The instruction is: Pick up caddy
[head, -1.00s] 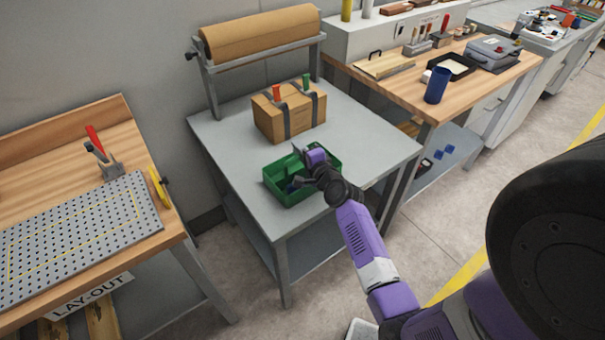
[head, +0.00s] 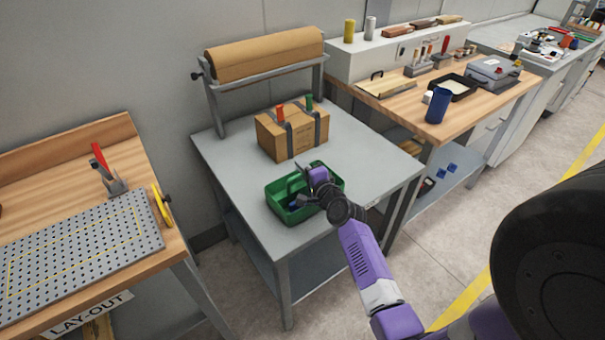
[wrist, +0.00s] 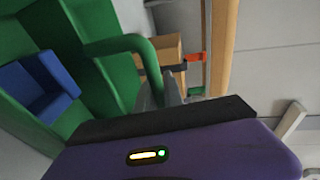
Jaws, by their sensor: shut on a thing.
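The caddy (head: 280,207) is an open green tray with a raised handle, at the front of the grey table in the head view. My gripper (head: 306,175) is over its middle, shut on the handle. In the wrist view the green handle (wrist: 126,43) runs to a grey finger of my gripper (wrist: 170,90), with a blue item (wrist: 38,85) inside the caddy (wrist: 112,82). My gripper hides part of the caddy. I cannot tell whether its base touches the table.
The grey table (head: 370,150) also holds a strapped cardboard box (head: 280,137) behind the caddy and a brown paper roll (head: 265,53) at the back. A wooden bench with a perforated plate (head: 80,245) is at left. Another bench with a blue cup (head: 437,106) is at right.

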